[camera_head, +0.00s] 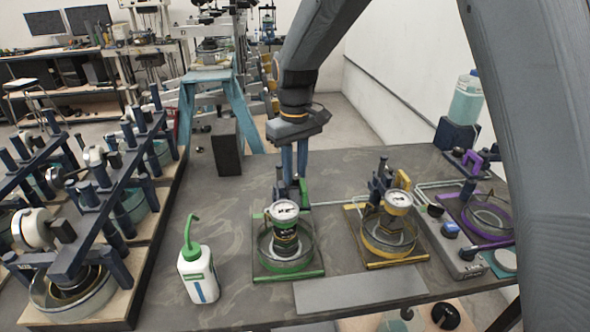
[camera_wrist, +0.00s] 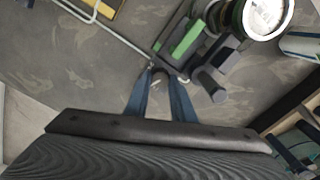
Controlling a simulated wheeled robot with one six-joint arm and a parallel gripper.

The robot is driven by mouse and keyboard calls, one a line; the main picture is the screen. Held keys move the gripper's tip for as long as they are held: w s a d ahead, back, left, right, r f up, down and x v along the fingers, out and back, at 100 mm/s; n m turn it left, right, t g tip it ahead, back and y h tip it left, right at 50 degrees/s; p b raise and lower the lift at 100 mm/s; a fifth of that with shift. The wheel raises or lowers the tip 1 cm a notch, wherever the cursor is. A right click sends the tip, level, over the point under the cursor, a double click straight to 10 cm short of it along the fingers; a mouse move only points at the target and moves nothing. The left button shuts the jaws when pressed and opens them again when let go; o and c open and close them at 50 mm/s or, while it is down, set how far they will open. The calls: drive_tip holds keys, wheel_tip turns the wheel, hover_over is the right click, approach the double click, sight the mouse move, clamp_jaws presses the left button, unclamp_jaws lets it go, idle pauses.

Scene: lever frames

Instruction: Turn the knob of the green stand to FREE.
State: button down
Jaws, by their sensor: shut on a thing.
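The green stand (camera_head: 288,276) stands on the grey table in the middle of the head view. It has green bars, a round dial gauge on top and a glass dish around its foot. In the wrist view its green part (camera_wrist: 184,40) and dark posts show at the upper right. My gripper (camera_head: 295,177) reaches down behind the stand. In the wrist view its two blue fingers (camera_wrist: 160,76) are closed on the small dark knob (camera_wrist: 158,75) at the stand's back. The fingers hide most of the knob. No FREE mark can be read.
A yellow stand (camera_head: 388,262) is close on the right, and a purple stand (camera_head: 487,214) with a grey control box is farther right. A white bottle with a green spout (camera_head: 197,272) stands to the left. A flat grey plate (camera_head: 360,291) lies in front.

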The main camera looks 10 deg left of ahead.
drive_tip(key=shift+a+r+n, duration=0.1)
drive_tip(key=shift+n, duration=2)
drive_tip(key=c, duration=1.5)
unclamp_jaws()
drive_tip(key=shift+s, duration=0.1)
drive_tip(key=shift+f, duration=0.2)
